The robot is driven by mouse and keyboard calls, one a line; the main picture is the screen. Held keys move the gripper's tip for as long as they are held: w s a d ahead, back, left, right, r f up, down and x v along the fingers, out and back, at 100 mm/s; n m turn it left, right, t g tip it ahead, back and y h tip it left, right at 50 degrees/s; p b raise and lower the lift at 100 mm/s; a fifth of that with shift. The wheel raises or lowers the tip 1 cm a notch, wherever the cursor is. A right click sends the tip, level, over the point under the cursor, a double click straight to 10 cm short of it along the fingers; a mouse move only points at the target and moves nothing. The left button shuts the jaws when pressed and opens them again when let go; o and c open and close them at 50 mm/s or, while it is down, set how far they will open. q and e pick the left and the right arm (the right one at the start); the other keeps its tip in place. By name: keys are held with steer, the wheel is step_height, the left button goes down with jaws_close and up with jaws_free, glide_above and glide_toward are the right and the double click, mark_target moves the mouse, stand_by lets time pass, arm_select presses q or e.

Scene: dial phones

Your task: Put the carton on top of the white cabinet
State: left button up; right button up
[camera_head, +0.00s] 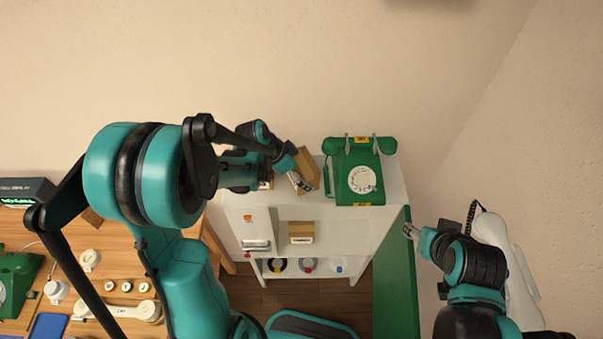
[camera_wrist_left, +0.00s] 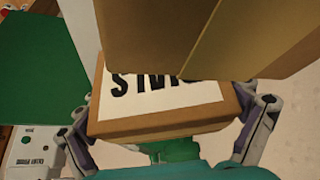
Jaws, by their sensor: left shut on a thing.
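My left gripper (camera_head: 300,181) is shut on a brown carton (camera_head: 308,168), tilted at the top of the white cabinet (camera_head: 397,190), left of the green dial phone. Whether the carton touches the top is hidden. In the left wrist view, a carton with a white label (camera_wrist_left: 150,118) lies between the fingers of my left gripper (camera_wrist_left: 165,135). A larger brown carton face (camera_wrist_left: 250,35) overlaps it from above; I cannot tell whether it is a separate box. My right gripper (camera_head: 410,231) is right of the cabinet, away from the cartons; its jaws are too small to read.
A green dial phone (camera_head: 358,180) fills the right part of the cabinet top. Another labelled carton (camera_head: 301,232) sits on a shelf inside. A green panel (camera_head: 395,275) stands at the cabinet's right. A wooden table (camera_head: 110,270) with phone parts is at the left.

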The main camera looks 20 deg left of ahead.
arm_select(q)
steer(key=shift+s, duration=0.1)
steer(key=shift+f, duration=0.15)
steer(key=o, duration=1.1)
steer(key=shift+c, duration=0.2)
